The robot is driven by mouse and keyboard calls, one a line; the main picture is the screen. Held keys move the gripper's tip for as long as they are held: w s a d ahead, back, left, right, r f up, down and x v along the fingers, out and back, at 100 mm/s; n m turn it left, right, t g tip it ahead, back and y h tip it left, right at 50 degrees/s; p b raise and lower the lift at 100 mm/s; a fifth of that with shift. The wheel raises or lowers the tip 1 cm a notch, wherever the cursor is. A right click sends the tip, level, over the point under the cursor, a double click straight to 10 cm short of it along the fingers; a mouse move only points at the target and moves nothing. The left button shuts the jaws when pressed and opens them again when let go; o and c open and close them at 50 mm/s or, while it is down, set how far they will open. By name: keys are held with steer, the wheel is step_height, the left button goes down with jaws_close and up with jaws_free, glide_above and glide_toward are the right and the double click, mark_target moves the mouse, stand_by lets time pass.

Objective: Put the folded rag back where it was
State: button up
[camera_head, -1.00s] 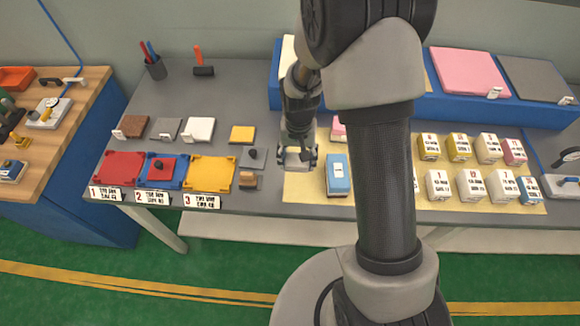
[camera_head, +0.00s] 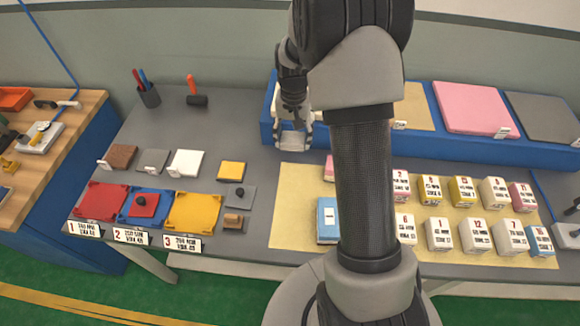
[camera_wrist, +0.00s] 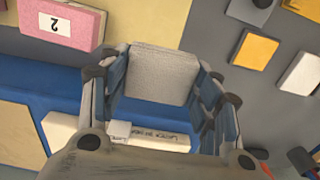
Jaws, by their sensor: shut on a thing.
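My gripper (camera_head: 292,136) is shut on a light grey, folded-looking pad, the rag (camera_head: 293,142). In the head view it is at the front of the blue raised shelf (camera_head: 345,138), behind the yellow sheet (camera_head: 290,240). In the wrist view the rag (camera_wrist: 162,75) sits between the two fingers of my gripper (camera_wrist: 160,65). A cream pad with a label (camera_wrist: 165,138) lies on the blue shelf there. In the head view my arm hides most of that end of the shelf. I cannot tell the height of the rag above the table.
Several labelled boxes (camera_head: 440,233) and a blue box (camera_head: 327,218) stand on the yellow sheet. Red (camera_head: 100,201), blue and yellow (camera_head: 194,211) trays lie at the left, with small pads behind them. A pink pad (camera_head: 473,106) and a grey pad (camera_head: 545,115) lie on the shelf.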

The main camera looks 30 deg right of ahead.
mark_target(292, 172)
step_height(292, 172, down, 14)
steer(key=b, duration=0.3)
steer(key=shift+w+f, duration=0.1)
steer(key=shift+f, duration=0.05)
steer(key=o, duration=0.5)
steer(key=shift+f, duration=0.1)
steer(key=o, duration=0.4)
steer(key=shift+o, duration=0.2)
